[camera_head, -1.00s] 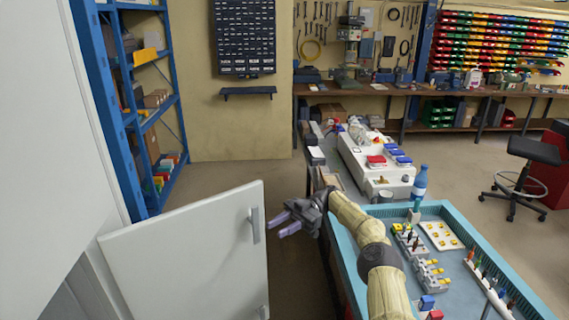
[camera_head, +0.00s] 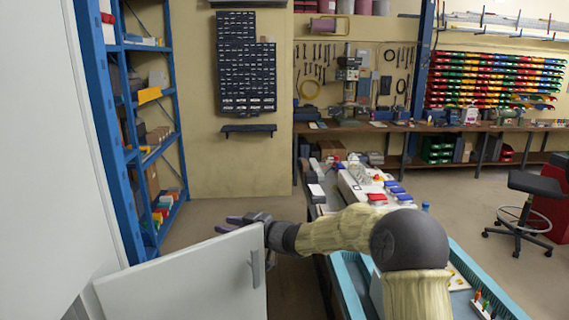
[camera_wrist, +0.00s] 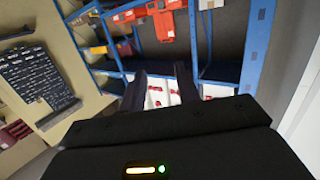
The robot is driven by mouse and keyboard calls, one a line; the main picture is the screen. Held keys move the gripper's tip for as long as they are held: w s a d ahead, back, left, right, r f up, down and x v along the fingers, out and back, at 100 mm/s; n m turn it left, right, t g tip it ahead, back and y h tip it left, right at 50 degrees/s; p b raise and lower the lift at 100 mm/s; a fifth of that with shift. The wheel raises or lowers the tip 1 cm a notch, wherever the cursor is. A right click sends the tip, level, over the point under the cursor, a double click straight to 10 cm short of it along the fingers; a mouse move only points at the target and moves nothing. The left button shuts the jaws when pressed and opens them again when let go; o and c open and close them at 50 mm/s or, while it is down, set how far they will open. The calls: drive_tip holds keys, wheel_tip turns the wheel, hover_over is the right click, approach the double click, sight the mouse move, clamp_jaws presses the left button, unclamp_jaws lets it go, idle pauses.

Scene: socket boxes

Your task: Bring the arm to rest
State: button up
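My arm reaches from the lower right toward the left in the head view, bent at a dark round joint. My gripper (camera_head: 230,222) is at its left end, by the top edge of the white cabinet door (camera_head: 190,280), which hides part of it. In the wrist view my gripper's two dark fingers (camera_wrist: 160,82) stand apart with nothing held between them. Beyond them are blue shelves and white things with red parts, out of reach as far as I can tell.
The open white door stands close under my gripper. A blue shelf rack (camera_head: 110,130) is at the left. A teal-rimmed tray table (camera_head: 348,290) lies under my arm at the right. Bare floor shows between the door and the back workbench (camera_head: 400,127).

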drive_tip(key=s+d+f+m+h, duration=0.2)
drive_tip(key=s+d+f+h, duration=0.15)
drive_tip(key=d, duration=0.25)
drive_tip(key=s+d+f+m+t+h, duration=0.1)
drive_tip(key=s+d+f+m+h, duration=0.1)
drive_tip(key=d+m+h, duration=0.3)
drive_tip(key=s+d+f+h, duration=0.2)
drive_tip(key=d+f+h, duration=0.1)
drive_tip(key=d, duration=0.5)
drive_tip(key=s+d+f+m+g+h, duration=0.1)
drive_tip(key=s+d+f+m+g, duration=0.1)
drive_tip(key=s, duration=0.6)
drive_tip(key=s+d+f+m+g+h, duration=0.1)
drive_tip(key=s+d+f+g, duration=0.1)
drive_tip(key=s+d, duration=0.3)
drive_tip(key=s+d+f+m+g+h, duration=0.1)
drive_tip(key=s+d+f+m+g, duration=0.1)
drive_tip(key=s, duration=0.9)
drive_tip(key=shift+d+f+m, duration=0.25)
drive_tip(key=shift+d+m, duration=0.05)
drive_tip(key=shift+d, duration=0.55)
drive_tip(key=shift+w+a, duration=0.1)
